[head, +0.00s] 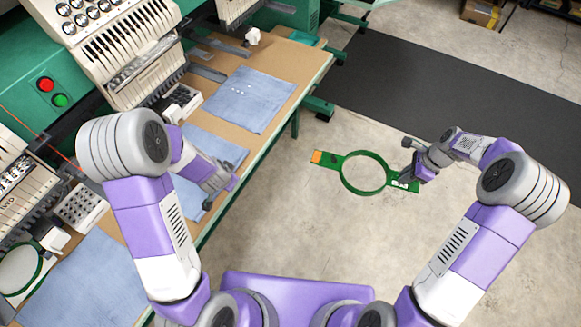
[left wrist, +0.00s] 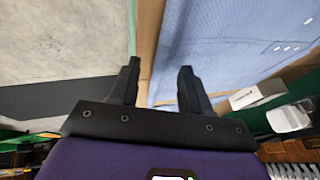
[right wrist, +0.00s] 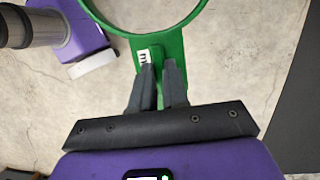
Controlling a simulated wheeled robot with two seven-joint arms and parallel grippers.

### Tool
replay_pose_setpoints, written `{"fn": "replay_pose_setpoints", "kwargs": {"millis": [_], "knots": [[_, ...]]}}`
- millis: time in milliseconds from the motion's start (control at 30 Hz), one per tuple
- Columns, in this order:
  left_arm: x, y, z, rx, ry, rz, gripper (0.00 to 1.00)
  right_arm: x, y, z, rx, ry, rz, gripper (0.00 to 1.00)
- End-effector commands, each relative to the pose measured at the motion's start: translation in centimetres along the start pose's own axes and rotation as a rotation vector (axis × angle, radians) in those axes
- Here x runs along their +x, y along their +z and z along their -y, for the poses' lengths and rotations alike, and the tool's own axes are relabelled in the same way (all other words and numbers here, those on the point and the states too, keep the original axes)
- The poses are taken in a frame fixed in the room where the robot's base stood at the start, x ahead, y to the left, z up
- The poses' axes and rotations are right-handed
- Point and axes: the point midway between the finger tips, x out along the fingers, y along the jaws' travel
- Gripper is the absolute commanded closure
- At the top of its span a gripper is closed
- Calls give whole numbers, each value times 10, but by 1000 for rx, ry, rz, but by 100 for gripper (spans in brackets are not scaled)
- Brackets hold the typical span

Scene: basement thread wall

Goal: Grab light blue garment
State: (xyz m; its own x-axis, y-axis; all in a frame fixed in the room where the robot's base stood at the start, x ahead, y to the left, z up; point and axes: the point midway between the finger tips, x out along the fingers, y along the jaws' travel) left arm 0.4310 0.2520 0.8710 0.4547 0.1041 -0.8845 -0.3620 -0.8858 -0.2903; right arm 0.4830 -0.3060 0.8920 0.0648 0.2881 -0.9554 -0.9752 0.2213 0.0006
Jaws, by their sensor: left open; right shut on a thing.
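Light blue garments lie flat on the brown table: one at the far end (head: 248,100), one in the middle (head: 215,147) partly hidden by my left arm, and one at the near left (head: 90,285). My left gripper (head: 224,186) is open and empty over the table's edge by the middle garment. In the left wrist view, a light blue garment (left wrist: 235,45) with small white marks lies beyond the right finger of this gripper (left wrist: 160,68). My right gripper (head: 412,172) is shut on the tab of a green hoop (head: 342,155), also seen in the right wrist view (right wrist: 172,42).
Cream and green embroidery machines (head: 110,50) stand along the table's left side, with a control box bearing red and green buttons (head: 50,90). A white-and-green hoop (head: 20,268) sits at the near left. Concrete floor and a dark mat (head: 450,75) lie clear to the right.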

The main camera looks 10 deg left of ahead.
Motion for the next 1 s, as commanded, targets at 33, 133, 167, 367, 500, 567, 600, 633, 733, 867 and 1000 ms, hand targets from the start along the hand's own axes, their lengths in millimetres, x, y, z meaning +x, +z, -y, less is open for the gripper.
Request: {"fn": "replay_pose_setpoints", "kwargs": {"millis": [33, 133, 167, 367, 500, 567, 600, 633, 733, 867, 1000], "knots": [[2, 0, 0, 0, 0, 0, 52, 1, 0, 0, 0, -1, 0, 100], [3, 0, 0, 0, 0, -1, 52, 1, 0, 0, 0, -1, 0, 100], [3, -1, 0, 0, 0, -1, 52, 1, 0, 0, 0, -1, 0, 100], [2, -1, 0, 0, 0, -1, 57, 0, 0, 0, 0, -1, 0, 100], [2, -1, 0, 0, 0, -1, 79, 0, 0, 0, 0, -1, 0, 100], [2, -1, 0, 0, 0, -1, 88, 0, 0, 0, 0, -1, 0, 100], [2, 0, 0, 0, 0, -1, 94, 0, 0, 0, 0, -1, 0, 100], [2, 0, 0, 0, 0, -1, 98, 0, 0, 0, 0, -1, 0, 100], [2, 0, 0, 0, 1, -1, 100, 1, 0, 0, 0, -1, 0, 100], [2, 0, -2, 0, 1, 0, 100, 0, 0, 0, 0, -1, 0, 100], [0, -2, -9, 2, 4, 1, 100, -2, 1, 0, 0, -1, 0, 100]]}}
